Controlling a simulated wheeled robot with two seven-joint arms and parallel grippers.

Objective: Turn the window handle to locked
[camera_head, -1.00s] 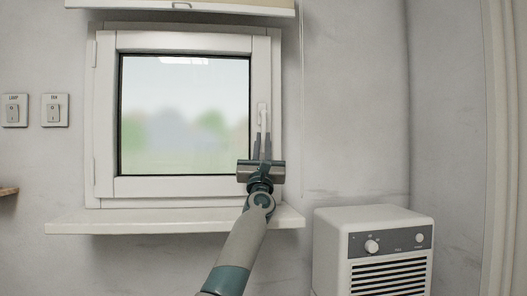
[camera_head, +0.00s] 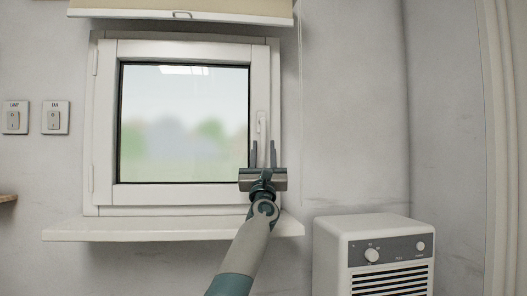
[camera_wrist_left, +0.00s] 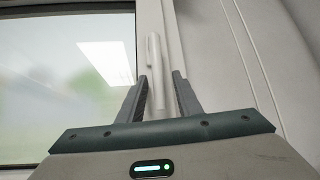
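The white window handle (camera_head: 261,124) is on the right side of the white window frame and points down. In the left wrist view the handle (camera_wrist_left: 155,72) runs upright, its lower end between my fingers. My left gripper (camera_head: 263,150) is open, with one dark finger on each side of the handle's line. In the left wrist view the gripper (camera_wrist_left: 160,82) shows gaps between both fingers and the handle; I see no clear contact. My right gripper is not in view.
The window sill (camera_head: 170,229) juts out below the window, under my left arm. A white heater-like unit (camera_head: 335,245) stands at the lower right. A blind (camera_head: 185,12) hangs above. Two switches (camera_head: 15,117) are on the left wall. The wall right of the window is clear.

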